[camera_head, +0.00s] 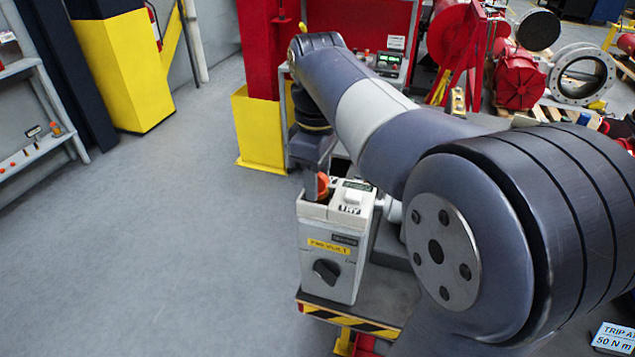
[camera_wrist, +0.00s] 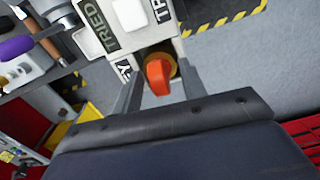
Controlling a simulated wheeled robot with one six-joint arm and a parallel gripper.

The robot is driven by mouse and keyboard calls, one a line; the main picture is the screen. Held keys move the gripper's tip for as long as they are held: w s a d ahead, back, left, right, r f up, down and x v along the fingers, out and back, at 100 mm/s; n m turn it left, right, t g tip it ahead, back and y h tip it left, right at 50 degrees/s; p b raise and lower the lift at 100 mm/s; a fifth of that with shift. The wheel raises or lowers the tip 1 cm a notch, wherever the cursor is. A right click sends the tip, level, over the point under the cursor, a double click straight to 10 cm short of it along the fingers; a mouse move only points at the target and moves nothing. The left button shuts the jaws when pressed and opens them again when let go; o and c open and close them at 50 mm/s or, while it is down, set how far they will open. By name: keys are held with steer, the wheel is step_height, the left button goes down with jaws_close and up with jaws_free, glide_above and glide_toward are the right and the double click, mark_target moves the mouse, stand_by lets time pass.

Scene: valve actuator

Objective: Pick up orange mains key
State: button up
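The orange mains key (camera_wrist: 158,77) sits upright in a round brass-coloured seat at the edge of the pale control box (camera_wrist: 143,20) in the wrist view. In the head view, the key (camera_head: 323,184) shows as a small orange patch on top of the box (camera_head: 325,245), partly hidden by my gripper. My gripper (camera_wrist: 161,84) is open, with one finger on each side of the key. Gaps show between the key and both fingers in the wrist view. I cannot tell how far the fingertips reach down past the key. My gripper (camera_head: 311,182) points down from above in the head view.
The box has a black rotary knob (camera_head: 327,271) and a yellow label on its front. It stands on a bench with a striped hazard edge (camera_head: 345,320). A red post with a yellow guard (camera_head: 257,132) stands behind. The floor to the left is clear.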

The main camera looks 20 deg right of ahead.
steer(key=shift+c, duration=0.3)
jaws_close()
step_height(320, 180, up, 10)
steer(key=shift+r, duration=0.1)
stand_by(0.6)
